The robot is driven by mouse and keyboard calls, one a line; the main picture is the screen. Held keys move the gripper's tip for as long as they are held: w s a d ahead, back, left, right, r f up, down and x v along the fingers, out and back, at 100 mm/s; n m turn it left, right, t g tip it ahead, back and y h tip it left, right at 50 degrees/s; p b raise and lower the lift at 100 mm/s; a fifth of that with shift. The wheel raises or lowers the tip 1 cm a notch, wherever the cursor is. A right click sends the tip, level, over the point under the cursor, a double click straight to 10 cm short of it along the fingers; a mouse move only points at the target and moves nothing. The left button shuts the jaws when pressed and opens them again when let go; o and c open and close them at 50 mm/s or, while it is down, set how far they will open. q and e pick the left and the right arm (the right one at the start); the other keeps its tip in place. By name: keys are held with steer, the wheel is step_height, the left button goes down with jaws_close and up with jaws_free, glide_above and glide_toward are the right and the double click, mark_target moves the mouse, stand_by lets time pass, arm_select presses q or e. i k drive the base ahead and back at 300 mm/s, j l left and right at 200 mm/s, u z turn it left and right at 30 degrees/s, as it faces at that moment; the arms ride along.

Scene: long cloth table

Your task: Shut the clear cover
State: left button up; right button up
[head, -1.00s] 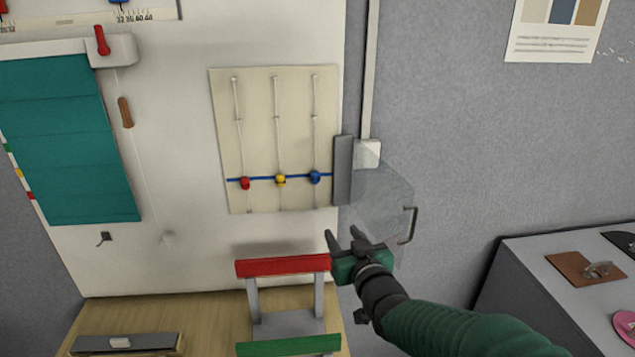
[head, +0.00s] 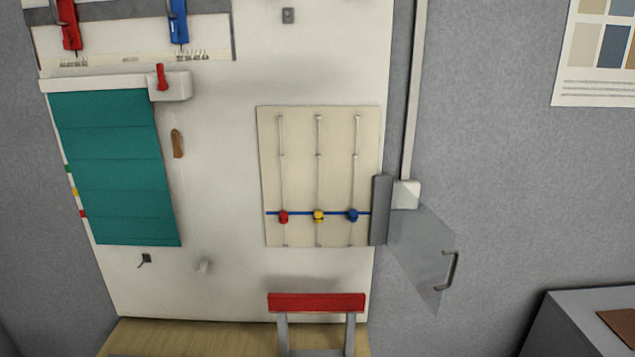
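The clear cover (head: 425,257) is a see-through panel with a dark bar handle (head: 453,270) near its outer edge. It stands swung open to the right of the white board, angled out from a grey upright strip (head: 380,210) at its left edge. A white box (head: 406,194) on the wall sits just behind the top of the cover. Neither of my grippers shows in the head view, so nothing is seen touching the cover or its handle.
Left of the cover is a cream panel (head: 300,140) with red, yellow and blue beads on rods. A red-topped frame (head: 316,302) stands below it. A grey cabinet (head: 590,312) is at lower right. A teal blind (head: 115,165) hangs at left. The space around the handle is clear.

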mark_target(383, 188)
steer(key=i+l+u, duration=0.35)
steer(key=l, duration=0.5)
steer(key=l+u, duration=0.35)
steer(key=l, duration=0.45)
steer(key=l+u, duration=0.3)
steer(key=l, duration=0.6)
steer(key=j+z, duration=0.15)
steer(key=z, duration=0.2)
steer(key=k+j+z, duration=0.1)
steer(key=z, duration=0.25)
steer(key=k+j+z, duration=0.1)
steer(key=z, duration=0.25)
steer(key=k+j, duration=0.05)
steer(key=j, duration=0.05)
